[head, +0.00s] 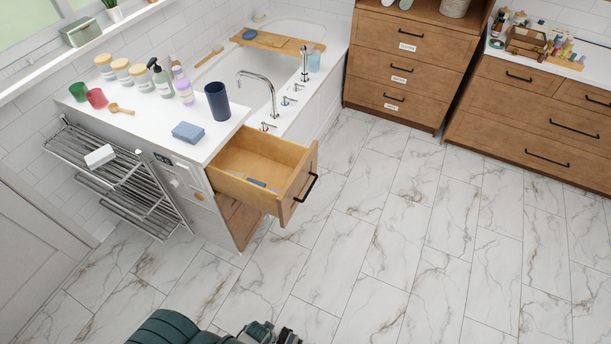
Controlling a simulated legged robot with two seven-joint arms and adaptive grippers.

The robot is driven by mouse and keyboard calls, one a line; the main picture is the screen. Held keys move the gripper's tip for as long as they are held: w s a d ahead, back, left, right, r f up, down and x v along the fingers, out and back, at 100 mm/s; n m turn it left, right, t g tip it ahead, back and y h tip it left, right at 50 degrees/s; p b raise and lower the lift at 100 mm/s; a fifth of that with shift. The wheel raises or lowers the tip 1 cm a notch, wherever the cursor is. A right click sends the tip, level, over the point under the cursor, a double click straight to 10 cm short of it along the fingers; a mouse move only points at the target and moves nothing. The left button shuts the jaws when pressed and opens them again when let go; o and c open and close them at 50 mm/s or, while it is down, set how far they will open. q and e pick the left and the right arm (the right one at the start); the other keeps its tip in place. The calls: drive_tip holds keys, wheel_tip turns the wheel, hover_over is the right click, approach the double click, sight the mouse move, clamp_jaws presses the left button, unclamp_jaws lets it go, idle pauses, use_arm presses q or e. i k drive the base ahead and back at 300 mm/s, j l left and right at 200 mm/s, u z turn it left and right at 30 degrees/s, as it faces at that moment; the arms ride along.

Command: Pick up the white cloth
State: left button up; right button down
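A small white folded cloth (100,156) lies on the upper bars of the metal towel rack (75,148) at the left side of the counter. My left arm shows at the bottom edge, with part of the dark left gripper (270,334) over the floor, far from the cloth. Its fingers are cut off by the frame, so I cannot tell whether it is open or shut. My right gripper is not in view.
A wooden drawer (303,187) stands pulled out from the white counter (141,128). A blue folded cloth or sponge (187,132), a dark blue cup (217,101) and several bottles stand on top. The marble floor (400,250) is clear.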

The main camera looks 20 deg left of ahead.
sight(106, 154)
drive_tip(key=u, duration=2.25)
drive_tip(key=z, duration=0.9)
drive_tip(key=i+j+z, duration=0.15)
drive_tip(key=j+z, duration=0.3)
drive_tip(key=i+j+z, duration=0.1)
drive_tip(key=j+z, duration=0.35)
drive_tip(key=j, duration=0.15)
drive_tip(key=j+z, duration=0.45)
drive_tip(key=k+j+z, duration=0.15)
drive_tip(key=j+z, duration=0.3)
drive_tip(key=j, duration=0.2)
